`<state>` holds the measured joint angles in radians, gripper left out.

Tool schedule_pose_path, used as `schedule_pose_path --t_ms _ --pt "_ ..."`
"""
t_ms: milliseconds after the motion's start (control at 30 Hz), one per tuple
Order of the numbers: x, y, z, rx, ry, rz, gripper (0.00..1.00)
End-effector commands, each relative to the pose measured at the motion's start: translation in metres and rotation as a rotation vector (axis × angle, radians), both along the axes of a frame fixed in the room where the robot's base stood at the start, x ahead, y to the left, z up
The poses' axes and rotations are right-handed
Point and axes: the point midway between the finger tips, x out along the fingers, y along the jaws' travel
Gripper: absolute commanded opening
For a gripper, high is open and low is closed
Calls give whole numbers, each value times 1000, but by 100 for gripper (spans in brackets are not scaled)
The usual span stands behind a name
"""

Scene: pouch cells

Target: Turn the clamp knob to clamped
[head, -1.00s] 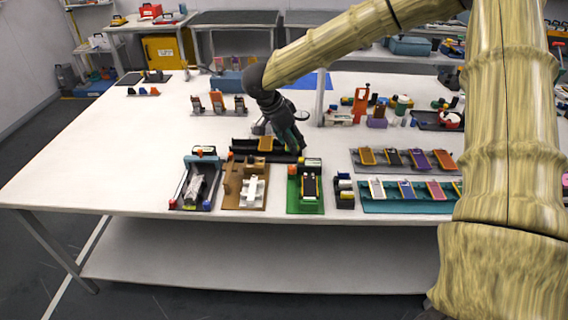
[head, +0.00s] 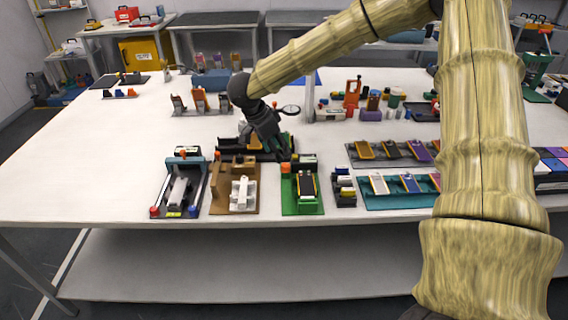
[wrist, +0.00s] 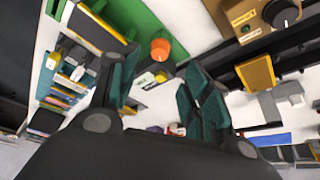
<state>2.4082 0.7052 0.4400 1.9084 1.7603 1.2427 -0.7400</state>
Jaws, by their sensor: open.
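A green fixture (head: 288,204) with a dark pouch-cell bed (head: 307,185) stands near the table's front edge. An orange knob (head: 286,168) sits at its back left corner; in the wrist view the orange knob (wrist: 160,49) shows just beyond my fingertips, on the green plate (wrist: 135,15). A brown fixture (head: 222,202) stands to its left; a black dial knob (wrist: 283,12) on a brown, labelled block shows at the wrist view's top right. Which one is the clamp knob is not readable. My gripper (head: 281,150) is open and empty, above and behind the green fixture (wrist: 160,88).
A black tray (head: 232,146) with a yellow piece lies close behind the gripper. A dark frame fixture (head: 160,207) stands at left. A small dark holder (head: 345,190) and a teal cell rack (head: 385,202) stand at right.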

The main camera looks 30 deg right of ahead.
Motion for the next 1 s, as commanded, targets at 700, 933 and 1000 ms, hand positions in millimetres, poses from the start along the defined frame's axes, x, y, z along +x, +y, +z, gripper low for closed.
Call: schedule_pose_path --t_ms 700,933,1000 --pt "-1 -31 -72 0 0 -2 48" --pt "-1 -31 -73 0 0 -2 48" --pt "-1 -31 -73 0 0 -2 35"
